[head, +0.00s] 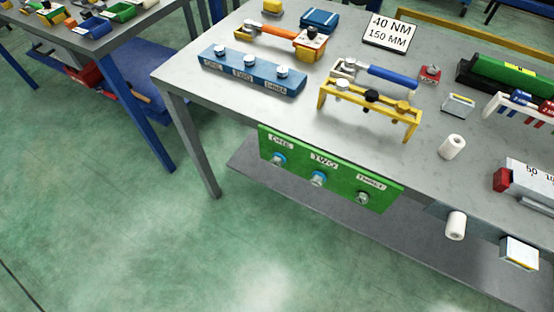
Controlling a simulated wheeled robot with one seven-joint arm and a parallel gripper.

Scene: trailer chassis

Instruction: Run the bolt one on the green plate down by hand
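The green plate (340,182) hangs upright on the table's front edge, with labels ONE, TWO and THREE from left to right. Bolt one (278,159) is at its left end under the ONE label, with a blue ring around it. Bolt two (318,179) in the middle also has a blue ring. Bolt three (362,197) at the right shows no blue ring. How far bolt one stands out from the plate is too small to tell. My gripper is not in view.
On the grey table (225,105) stand a blue block (250,78) with three bolt heads, an orange-handled tool (272,35), a blue-handled tool (390,76) above a yellow rack (365,105), and a white cylinder (453,147). Below is a shelf (300,205). Floor in front is clear.

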